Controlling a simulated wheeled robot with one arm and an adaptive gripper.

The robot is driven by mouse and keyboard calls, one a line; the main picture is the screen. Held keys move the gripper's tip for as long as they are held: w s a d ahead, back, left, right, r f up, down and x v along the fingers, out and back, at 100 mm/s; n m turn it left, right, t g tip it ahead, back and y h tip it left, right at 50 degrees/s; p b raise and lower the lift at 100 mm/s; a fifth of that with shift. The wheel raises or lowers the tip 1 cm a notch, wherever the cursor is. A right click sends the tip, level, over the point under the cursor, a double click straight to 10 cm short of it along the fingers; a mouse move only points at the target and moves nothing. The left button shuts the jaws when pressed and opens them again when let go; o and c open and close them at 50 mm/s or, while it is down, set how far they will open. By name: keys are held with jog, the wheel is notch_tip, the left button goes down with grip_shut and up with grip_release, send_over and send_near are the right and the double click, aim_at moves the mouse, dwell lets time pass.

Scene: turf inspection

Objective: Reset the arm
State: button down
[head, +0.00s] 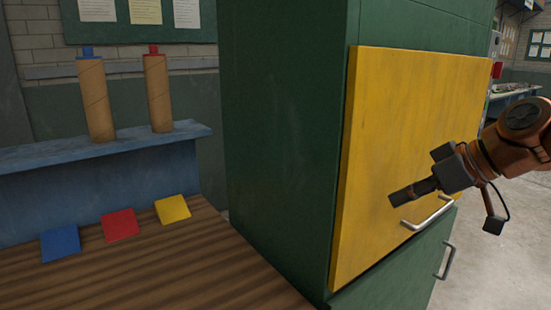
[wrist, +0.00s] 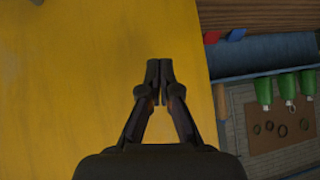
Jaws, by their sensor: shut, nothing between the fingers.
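My gripper (head: 402,196) is at the right in the head view, in front of the yellow cabinet door (head: 400,120) and just above its metal handle (head: 428,213). In the wrist view my gripper (wrist: 159,66) has its fingertips together with nothing between them. The yellow door (wrist: 60,60) fills the left and middle of the wrist view behind the fingers. I cannot tell whether the fingertips touch the door.
The green cabinet (head: 285,120) stands mid-view, with a lower handle (head: 446,260). At left, a wooden tabletop (head: 150,275) holds blue (head: 60,243), red (head: 120,225) and yellow (head: 172,209) squares. Two cardboard tubes (head: 96,100) stand on a blue shelf (head: 90,155). Open floor lies right.

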jog(key=s+a+f+m+g+h+p, duration=0.2)
jog(key=s+a+f+g+h+p, duration=0.15)
jog(key=s+a+p, duration=0.65)
jog(key=s+d+f+m+g+h+p, duration=0.2)
jog(key=s+m+p, duration=0.1)
jog(key=s, duration=0.5)
jog(key=s+d+f+m+g+h+p, duration=0.1)
jog(key=s+d+f+m+g+p, duration=0.1)
jog(key=s, duration=0.6)
jog(key=shift+s+d+f+m+h+p, duration=0.15)
jog(key=shift+d+f+m+h+p, duration=0.3)
jog(key=shift+f+p, duration=0.3)
jog(key=shift+s+d+g, duration=0.1)
jog(key=shift+g, duration=0.15)
